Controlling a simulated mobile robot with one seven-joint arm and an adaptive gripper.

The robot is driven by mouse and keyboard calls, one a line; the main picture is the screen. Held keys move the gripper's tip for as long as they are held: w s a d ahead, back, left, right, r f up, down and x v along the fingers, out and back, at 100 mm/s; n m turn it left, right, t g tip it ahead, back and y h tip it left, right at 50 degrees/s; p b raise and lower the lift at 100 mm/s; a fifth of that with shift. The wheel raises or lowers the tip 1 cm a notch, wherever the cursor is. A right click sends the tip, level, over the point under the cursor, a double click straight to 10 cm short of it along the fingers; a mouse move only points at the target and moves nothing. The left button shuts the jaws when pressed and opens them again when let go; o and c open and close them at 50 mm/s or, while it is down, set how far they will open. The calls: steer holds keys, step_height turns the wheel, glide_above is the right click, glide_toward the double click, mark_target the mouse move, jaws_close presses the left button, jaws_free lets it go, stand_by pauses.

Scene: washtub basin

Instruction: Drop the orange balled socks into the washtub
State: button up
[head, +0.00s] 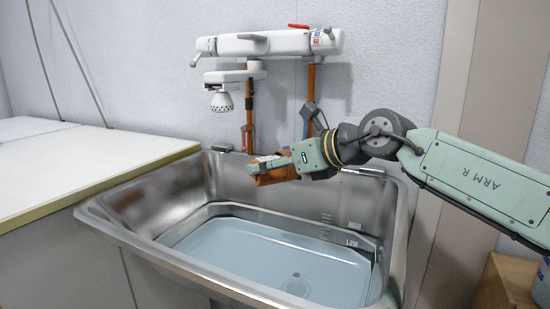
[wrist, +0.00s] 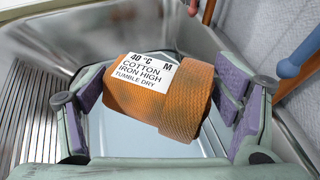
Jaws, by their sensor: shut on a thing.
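The orange balled socks (wrist: 160,100) carry a white care label and sit between the purple-padded fingers of my gripper (wrist: 160,118). My gripper is shut on them. In the head view the orange socks (head: 278,176) are partly hidden by the green finger of my gripper (head: 268,166). They are held in the air over the back part of the steel washtub (head: 180,200). The washtub has pale blue water (head: 265,255) in its lower part and HIGH and LOW marks on its inner wall.
A white shower-type tap unit (head: 270,43) with a spray head (head: 221,100) and copper pipes (head: 310,95) is on the wall behind the washtub. A white counter (head: 70,165) adjoins the washtub on the left. The front of the basin is clear.

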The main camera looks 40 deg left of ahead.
steer(key=o, duration=1.1)
steer(key=v, duration=1.2)
steer(key=shift+f, duration=0.1)
